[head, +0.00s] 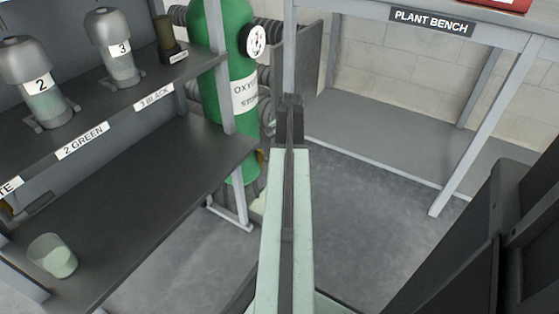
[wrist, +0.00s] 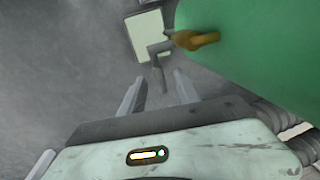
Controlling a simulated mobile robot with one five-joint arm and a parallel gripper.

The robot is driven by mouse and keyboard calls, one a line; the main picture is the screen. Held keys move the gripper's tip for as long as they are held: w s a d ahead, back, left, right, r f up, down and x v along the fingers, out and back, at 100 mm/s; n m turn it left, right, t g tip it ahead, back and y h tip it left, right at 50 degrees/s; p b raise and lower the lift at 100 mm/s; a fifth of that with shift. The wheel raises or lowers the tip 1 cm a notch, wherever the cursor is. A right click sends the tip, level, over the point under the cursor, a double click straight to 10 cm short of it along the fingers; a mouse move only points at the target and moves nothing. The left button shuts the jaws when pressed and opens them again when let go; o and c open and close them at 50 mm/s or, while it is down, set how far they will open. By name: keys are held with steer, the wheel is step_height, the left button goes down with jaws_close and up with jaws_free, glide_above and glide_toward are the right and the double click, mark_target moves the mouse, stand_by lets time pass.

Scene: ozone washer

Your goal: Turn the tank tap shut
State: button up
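The green oxygen tank (head: 212,110) stands upright behind the shelf's right end in the head view. It fills the right of the wrist view (wrist: 265,55). A brass tap (wrist: 196,39) sticks out from its side, with a grey bent lever or spout (wrist: 158,50) at its outer end. In the head view the tap is mostly hidden behind my arm. My gripper (wrist: 159,82) is open, with its two fingers apart. The grey piece's lower end shows between the fingertips; I cannot tell the depth or whether they touch. My gripper (head: 290,104) is seen edge-on in the head view.
A shelf (head: 150,185) with jars and a cup (head: 52,256) stands at left. The plant bench (head: 470,50) is at back right. A pale square (wrist: 147,32) lies beyond the tap. Grey floor (head: 365,195) is clear in the middle.

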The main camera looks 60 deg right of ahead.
steer(key=shift+f, duration=0.1)
jaws_close()
stand_by(1.4)
